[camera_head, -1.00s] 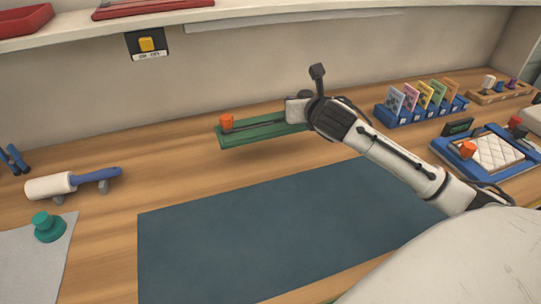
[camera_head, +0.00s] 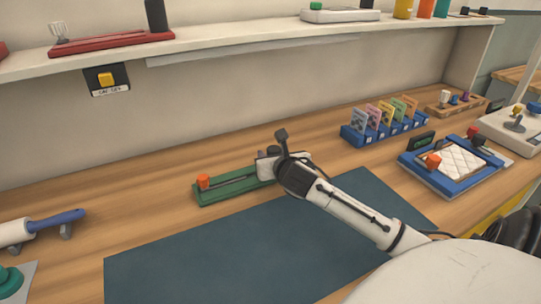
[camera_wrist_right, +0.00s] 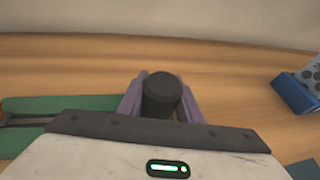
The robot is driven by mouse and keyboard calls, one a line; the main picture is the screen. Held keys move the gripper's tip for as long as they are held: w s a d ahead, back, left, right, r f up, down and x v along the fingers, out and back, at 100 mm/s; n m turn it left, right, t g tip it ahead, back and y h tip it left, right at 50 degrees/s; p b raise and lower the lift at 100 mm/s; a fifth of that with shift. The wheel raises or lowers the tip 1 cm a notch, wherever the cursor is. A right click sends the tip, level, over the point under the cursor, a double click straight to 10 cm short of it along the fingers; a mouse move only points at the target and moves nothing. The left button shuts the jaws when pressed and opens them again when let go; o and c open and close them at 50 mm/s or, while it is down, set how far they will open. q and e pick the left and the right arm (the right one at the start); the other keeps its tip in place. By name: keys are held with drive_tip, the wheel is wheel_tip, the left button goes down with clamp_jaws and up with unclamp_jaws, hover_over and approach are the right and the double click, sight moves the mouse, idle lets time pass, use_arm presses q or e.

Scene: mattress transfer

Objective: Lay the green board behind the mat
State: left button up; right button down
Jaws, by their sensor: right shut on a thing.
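The green board (camera_head: 222,193) lies just behind the back edge of the dark blue mat (camera_head: 230,250), with a narrow strip of wood between them. It runs roughly along that edge; I cannot tell whether it touches the table. An orange knob (camera_head: 204,181) stands on its left end. My right gripper (camera_head: 268,166) is at the board's right end, which its hand partly hides. In the right wrist view, its purple fingers are shut around a black knob (camera_wrist_right: 161,92), with the green board (camera_wrist_right: 85,104) reaching left. My left gripper is out of view.
A blue rack of cards (camera_head: 385,130) and a blue tray with a white quilted pad (camera_head: 457,163) stand to the right. A roller with a blue handle (camera_head: 55,221) lies at the left. A shelf (camera_head: 240,37) runs above. Bare table lies left of the board.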

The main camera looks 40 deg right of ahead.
drive_tip(key=shift+r, duration=0.1)
drive_tip(key=c, duration=1.3)
unclamp_jaws()
drive_tip(key=shift+o, duration=0.2)
drive_tip(key=p+v, duration=0.1)
drive_tip(key=v, duration=1.1)
